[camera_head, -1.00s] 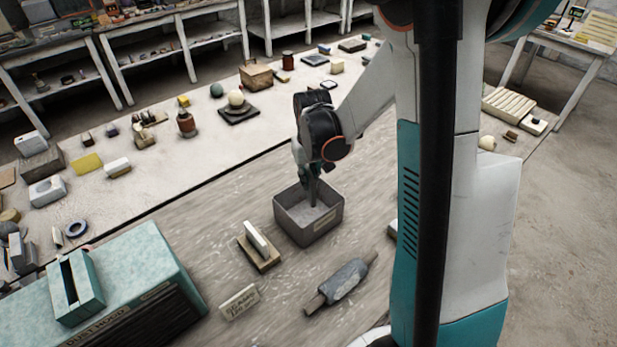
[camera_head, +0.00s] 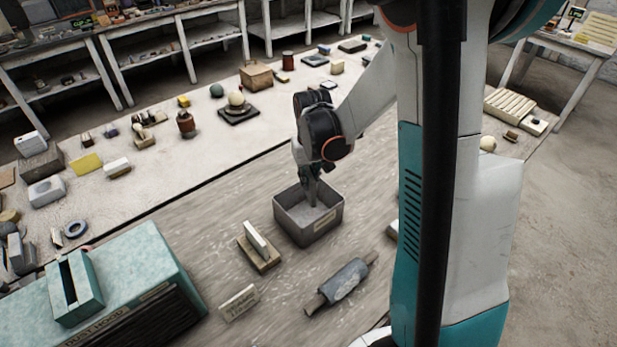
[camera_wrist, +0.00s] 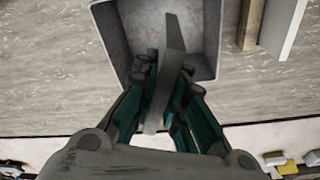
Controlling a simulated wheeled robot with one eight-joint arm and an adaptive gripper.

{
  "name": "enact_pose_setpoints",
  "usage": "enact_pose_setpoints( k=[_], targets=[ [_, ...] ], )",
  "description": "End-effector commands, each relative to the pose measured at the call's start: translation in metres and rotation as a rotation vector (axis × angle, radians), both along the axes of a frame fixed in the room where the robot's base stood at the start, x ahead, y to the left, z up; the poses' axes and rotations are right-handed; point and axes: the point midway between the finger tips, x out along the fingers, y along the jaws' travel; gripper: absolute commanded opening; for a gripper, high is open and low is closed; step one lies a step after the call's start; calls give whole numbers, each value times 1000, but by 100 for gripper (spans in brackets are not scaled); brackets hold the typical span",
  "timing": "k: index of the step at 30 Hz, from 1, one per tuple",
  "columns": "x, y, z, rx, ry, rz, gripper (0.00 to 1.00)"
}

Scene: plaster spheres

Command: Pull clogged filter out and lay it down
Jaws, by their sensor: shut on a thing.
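My gripper (camera_head: 311,178) is shut on a thin grey slab, the clogged filter (camera_wrist: 174,42), seen nearly edge-on in the wrist view. The gripper points down into a grey open bin (camera_head: 309,228) with a small label on its front. The filter's lower end is inside the bin's walls; I cannot tell whether it touches the floor of the bin. The bin also shows in the wrist view (camera_wrist: 105,30). The teal dust hood (camera_head: 130,262) stands at the lower left, with an open dark slot in the raised box on its top.
A white slab (camera_head: 255,238) stands on a wooden base left of the bin. A label card (camera_head: 240,302) and a grey roller-like thing (camera_head: 343,284) lie in front. Many small items crowd the pale bench strip behind.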

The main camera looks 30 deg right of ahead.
Motion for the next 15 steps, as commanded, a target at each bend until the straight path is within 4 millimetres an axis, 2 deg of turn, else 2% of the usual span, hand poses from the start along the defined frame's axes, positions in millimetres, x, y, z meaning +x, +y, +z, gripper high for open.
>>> enact_pose_setpoints(
  k=[15],
  targets=[
    [0,0,-10,0,0,0,0]
  ],
)
